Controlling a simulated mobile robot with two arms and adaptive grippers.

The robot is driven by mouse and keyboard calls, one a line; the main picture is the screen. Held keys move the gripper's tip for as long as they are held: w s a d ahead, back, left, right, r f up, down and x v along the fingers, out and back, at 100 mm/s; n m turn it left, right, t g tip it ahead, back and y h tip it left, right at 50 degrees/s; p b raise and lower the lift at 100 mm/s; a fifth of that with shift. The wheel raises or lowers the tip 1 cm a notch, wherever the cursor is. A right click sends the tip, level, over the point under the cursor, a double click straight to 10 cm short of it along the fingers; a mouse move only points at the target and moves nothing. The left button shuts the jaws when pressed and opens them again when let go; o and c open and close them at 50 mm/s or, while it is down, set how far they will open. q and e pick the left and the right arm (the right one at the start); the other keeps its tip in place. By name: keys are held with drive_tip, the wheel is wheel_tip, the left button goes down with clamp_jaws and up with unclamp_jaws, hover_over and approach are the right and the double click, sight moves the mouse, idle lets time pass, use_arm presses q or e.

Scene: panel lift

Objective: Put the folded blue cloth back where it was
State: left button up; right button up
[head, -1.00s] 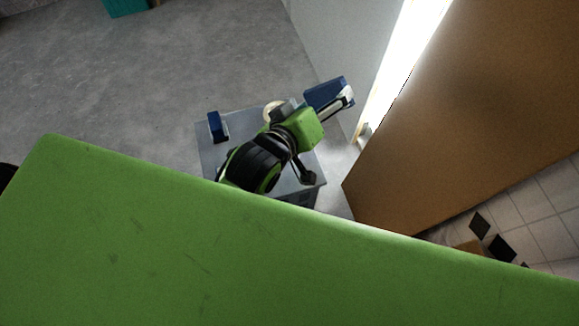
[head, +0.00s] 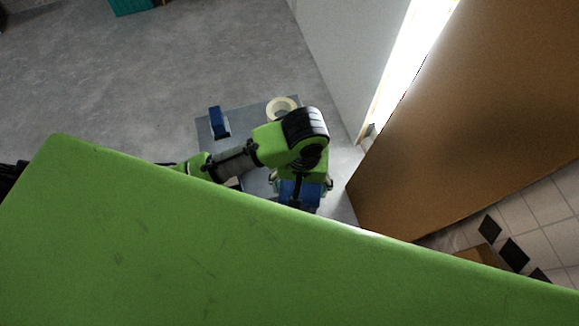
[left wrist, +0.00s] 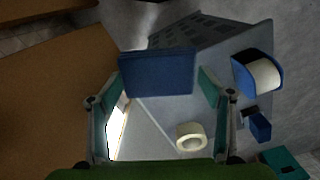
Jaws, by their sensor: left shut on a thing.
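The folded blue cloth (head: 298,194) is a flat blue rectangle at the near right side of the grey cart top (head: 207,150). In the left wrist view the cloth (left wrist: 157,72) spans the space between my two fingers. My left gripper (head: 300,181) points down and is shut on the cloth; it also shows in the left wrist view (left wrist: 160,84). I cannot tell whether the cloth touches the cart top. My left arm hides the middle of the cart in the head view. My right gripper is not in view.
A cream tape roll (head: 281,108) and a small blue block (head: 218,122) stand on the cart. A blue holder with a pale roll (left wrist: 258,75) shows in the left wrist view. A brown panel (head: 480,110) rises at the right, beside a bright gap. Open floor lies left.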

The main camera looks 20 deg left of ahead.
use_arm(q)
drive_tip(key=w+a+f, duration=0.2)
drive_tip(key=w+f, duration=0.1)
drive_tip(key=w+a+f, duration=0.2)
drive_tip(key=w+f, duration=0.1)
drive_tip(key=w, duration=0.1)
drive_tip(key=w+a+f, duration=0.2)
drive_tip(key=w+f, duration=0.1)
drive_tip(key=shift+w, duration=0.35)
drive_tip(key=shift+f+b, duration=0.35)
drive_tip(key=shift+f, duration=1.3)
drive_tip(key=o, duration=1)
drive_tip(key=shift+r, duration=0.1)
wheel_tip(320, 180, up, 12)
drive_tip(key=shift+f+p, duration=0.1)
drive_tip(key=shift+p, duration=0.3)
